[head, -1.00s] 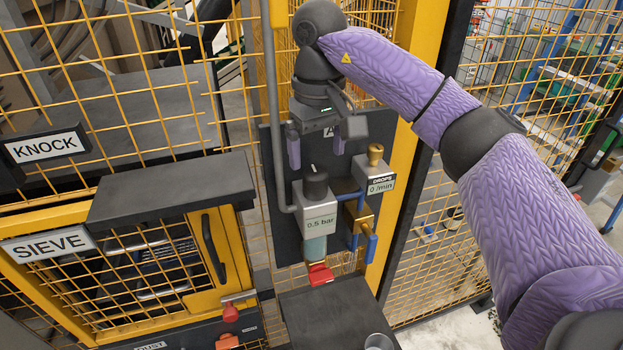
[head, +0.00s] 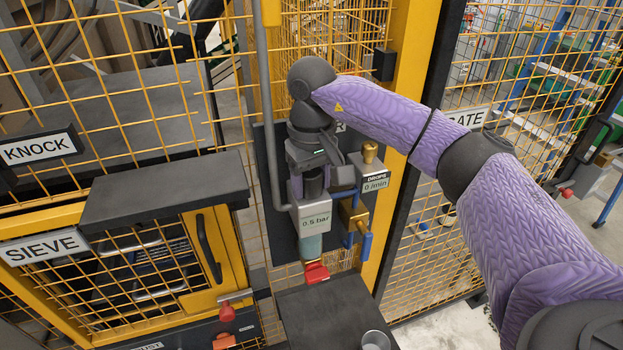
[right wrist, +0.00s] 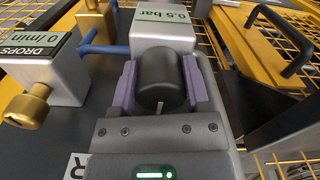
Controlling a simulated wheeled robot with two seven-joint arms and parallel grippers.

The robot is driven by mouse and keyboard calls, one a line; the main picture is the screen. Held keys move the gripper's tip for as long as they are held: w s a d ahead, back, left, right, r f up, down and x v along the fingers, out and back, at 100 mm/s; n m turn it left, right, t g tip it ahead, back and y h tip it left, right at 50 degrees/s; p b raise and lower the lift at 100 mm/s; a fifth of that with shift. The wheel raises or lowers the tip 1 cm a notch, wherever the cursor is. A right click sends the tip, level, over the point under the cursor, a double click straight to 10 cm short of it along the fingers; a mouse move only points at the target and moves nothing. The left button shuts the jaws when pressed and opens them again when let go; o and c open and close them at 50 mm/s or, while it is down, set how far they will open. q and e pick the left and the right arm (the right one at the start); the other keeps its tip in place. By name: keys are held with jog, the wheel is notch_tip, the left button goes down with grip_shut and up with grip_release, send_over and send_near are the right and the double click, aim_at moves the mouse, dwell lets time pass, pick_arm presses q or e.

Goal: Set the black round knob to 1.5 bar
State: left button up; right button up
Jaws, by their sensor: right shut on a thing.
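The black round knob (right wrist: 161,84) sits on top of the grey regulator block, between the two purple fingers of my right gripper (right wrist: 162,88) in the right wrist view. The fingers are shut on its sides. In the head view my right gripper (head: 314,186) is straight above the block and hides most of the knob. The regulator block (head: 312,217) has a display that reads 0.5 bar, also legible in the right wrist view (right wrist: 164,17). A white mark shows on the knob's near side. My left gripper is not in view.
Right of the block are a brass knob (head: 369,152) on a box labelled DROPS, reading 0 /min, and a brass valve with a blue handle (head: 366,245). A red part (head: 316,272) is below. A vertical grey pipe (head: 271,120) runs close on the left.

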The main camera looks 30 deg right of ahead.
jog(key=shift+c, duration=0.7)
jog(key=shift+m, duration=0.4)
jog(key=m, duration=0.3)
jog(key=shift+a+p, duration=0.1)
jog(key=shift+p, duration=0.2)
jog(key=m, duration=0.3)
jog(key=shift+w+r+m, duration=0.1)
jog(key=shift+m, duration=0.3)
jog(key=m+p, duration=0.1)
jog(key=m, duration=0.2)
jog(key=shift+a+m, duration=0.1)
jog(key=shift+m, duration=0.2)
jog(key=m, duration=0.5)
jog(key=shift+w, duration=0.15)
jog(key=shift+w+m+p, duration=0.1)
jog(key=shift+m+p, duration=0.5)
jog(key=shift+m, duration=2.1)
